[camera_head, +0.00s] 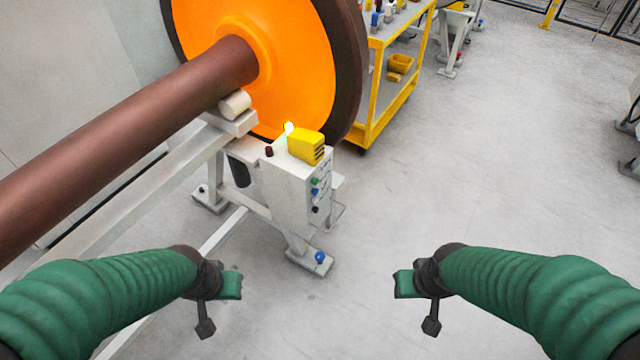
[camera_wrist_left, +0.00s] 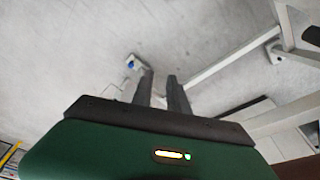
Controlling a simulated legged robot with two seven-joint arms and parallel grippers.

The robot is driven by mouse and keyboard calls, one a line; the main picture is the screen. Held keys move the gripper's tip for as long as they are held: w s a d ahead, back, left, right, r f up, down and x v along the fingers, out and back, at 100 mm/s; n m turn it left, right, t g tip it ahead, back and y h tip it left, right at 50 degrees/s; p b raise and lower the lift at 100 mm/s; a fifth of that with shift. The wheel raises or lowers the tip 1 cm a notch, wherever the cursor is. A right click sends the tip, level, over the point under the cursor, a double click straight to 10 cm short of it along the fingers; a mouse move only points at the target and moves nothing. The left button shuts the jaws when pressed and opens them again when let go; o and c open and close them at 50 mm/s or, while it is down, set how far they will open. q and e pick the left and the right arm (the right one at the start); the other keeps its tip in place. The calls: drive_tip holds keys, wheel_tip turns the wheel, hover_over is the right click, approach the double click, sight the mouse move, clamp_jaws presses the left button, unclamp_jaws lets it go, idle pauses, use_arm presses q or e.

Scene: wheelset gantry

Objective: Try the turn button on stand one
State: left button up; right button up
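A white control box (camera_head: 288,185) stands on the wheelset stand in the head view. Its right face carries a green button (camera_head: 315,181), a blue button (camera_head: 315,192) and a black button (camera_head: 316,209) beside small labels too small to read. A dark red knob (camera_head: 269,151), a lit lamp (camera_head: 288,128) and a yellow housing (camera_head: 306,147) sit on top. My left gripper (camera_head: 228,287) is below and left of the box, apart from it. In the left wrist view its two dark fingers (camera_wrist_left: 162,88) are apart with nothing between. My right gripper (camera_head: 405,284) is right of the stand, touching nothing; its fingers are unclear.
An orange wheel (camera_head: 300,70) on a brown axle (camera_head: 130,125) rests over the white stand frame (camera_head: 205,160). A stand foot (camera_head: 310,262) with a blue knob is on the floor. A yellow cart (camera_head: 380,95) stands behind.

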use_arm(q)
drive_tip(key=shift+c, duration=0.3)
clamp_jaws()
idle(1.6)
